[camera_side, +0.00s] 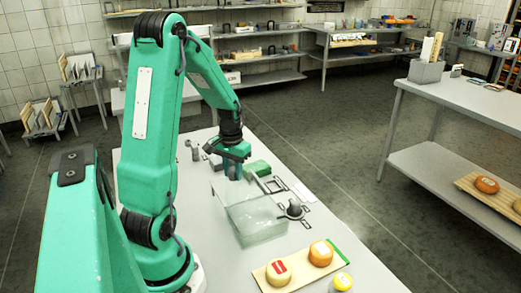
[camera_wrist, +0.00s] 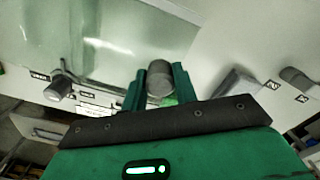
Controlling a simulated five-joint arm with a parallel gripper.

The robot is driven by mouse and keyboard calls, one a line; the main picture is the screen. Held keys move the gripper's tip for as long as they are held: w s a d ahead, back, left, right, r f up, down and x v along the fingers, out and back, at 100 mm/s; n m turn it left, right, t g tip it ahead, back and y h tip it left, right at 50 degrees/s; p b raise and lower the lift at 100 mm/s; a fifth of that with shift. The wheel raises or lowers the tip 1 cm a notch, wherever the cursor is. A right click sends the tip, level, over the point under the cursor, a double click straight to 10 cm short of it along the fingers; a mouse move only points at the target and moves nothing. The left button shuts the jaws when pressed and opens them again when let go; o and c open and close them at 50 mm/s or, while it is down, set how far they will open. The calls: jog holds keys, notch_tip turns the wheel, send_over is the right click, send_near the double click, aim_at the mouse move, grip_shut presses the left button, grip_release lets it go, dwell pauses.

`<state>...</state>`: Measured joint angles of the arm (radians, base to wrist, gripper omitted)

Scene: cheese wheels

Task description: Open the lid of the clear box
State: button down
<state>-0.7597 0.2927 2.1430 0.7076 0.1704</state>
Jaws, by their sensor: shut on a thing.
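The clear box (camera_side: 262,222) stands on the table, right of my arm in the side view. It is see-through with a faint green tint. My gripper (camera_side: 234,172) is at the box's far upper edge. In the wrist view, the two green fingers of my gripper (camera_wrist: 158,88) are closed on a rounded grey knob (camera_wrist: 159,72). A clear, greenish panel (camera_wrist: 95,35) spreads just beyond the knob and looks like the lid. I cannot tell from these frames how far the lid is tilted, as its outline blends with the box walls.
A dark grey fitting (camera_side: 293,210) lies right of the box. A wooden board (camera_side: 290,272) with cheese wheels (camera_side: 321,253) is at the front. A side table (camera_side: 465,105) stands at right, apart from the worktable.

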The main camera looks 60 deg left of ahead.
jog(key=shift+w+r, duration=0.1)
jog(key=c, duration=1.1)
grip_release()
jog(key=shift+r, duration=3.9)
